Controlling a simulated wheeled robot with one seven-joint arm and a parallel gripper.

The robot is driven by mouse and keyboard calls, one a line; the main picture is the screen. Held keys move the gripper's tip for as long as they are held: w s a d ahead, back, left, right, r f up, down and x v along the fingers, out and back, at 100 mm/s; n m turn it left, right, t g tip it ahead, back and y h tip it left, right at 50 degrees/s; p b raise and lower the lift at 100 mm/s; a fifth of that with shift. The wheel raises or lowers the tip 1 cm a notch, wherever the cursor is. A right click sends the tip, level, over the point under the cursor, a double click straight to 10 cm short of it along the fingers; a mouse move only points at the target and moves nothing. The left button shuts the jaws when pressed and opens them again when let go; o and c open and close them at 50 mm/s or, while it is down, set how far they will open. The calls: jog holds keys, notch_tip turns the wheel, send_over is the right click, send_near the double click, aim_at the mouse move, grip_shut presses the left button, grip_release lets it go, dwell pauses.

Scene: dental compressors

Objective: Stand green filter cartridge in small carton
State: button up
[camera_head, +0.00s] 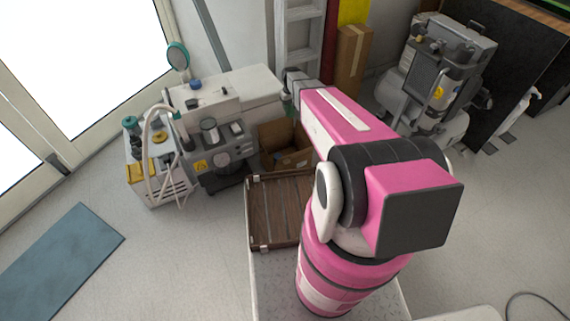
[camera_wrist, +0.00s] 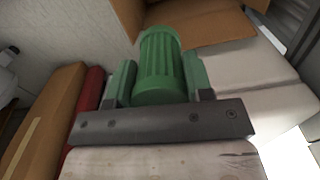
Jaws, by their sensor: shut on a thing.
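The green filter cartridge (camera_wrist: 160,62) is a ribbed cylinder with a rounded cap, seen large in the wrist view. My gripper (camera_wrist: 159,82) is shut on it, with one green-padded finger on each side. In the head view my gripper (camera_head: 290,84) is at the far end of my pink arm, and the cartridge is too small or hidden to make out clearly. The small carton (camera_head: 287,160) stands open on the floor, below and in front of my gripper. Its brown flaps also show in the wrist view (camera_wrist: 205,22), beyond the cartridge, which is apart from them.
A grey-white compressor unit (camera_head: 222,145) stands left of the carton. A brown slatted crate (camera_head: 280,207) lies nearer. A ladder (camera_head: 303,40) and tall carton (camera_head: 352,52) stand behind my arm. Another compressor (camera_head: 432,85) is at right. Floor at left is clear around a blue mat (camera_head: 62,262).

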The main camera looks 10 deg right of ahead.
jog(key=shift+n, duration=0.5)
jog(key=f, duration=1)
jog(key=s+f, duration=0.1)
jog(key=f, duration=2)
jog(key=shift+s, duration=0.2)
jog(key=shift+f, duration=0.15)
jog(key=o, duration=0.9)
notch_tip(320, 180, up, 12)
jog(key=s+r+m, duration=0.1)
jog(key=s+r, duration=0.7)
jog(key=r, duration=0.3)
jog(key=s+r+m, duration=0.1)
jog(key=s+r, duration=0.7)
jog(key=r, duration=0.4)
jog(key=s+r+m, duration=0.1)
jog(key=s+r, duration=0.7)
jog(key=r, duration=0.4)
jog(key=shift+s+d+r+m, duration=0.15)
jog(key=shift+d+m, duration=0.05)
jog(key=shift+m, duration=0.1)
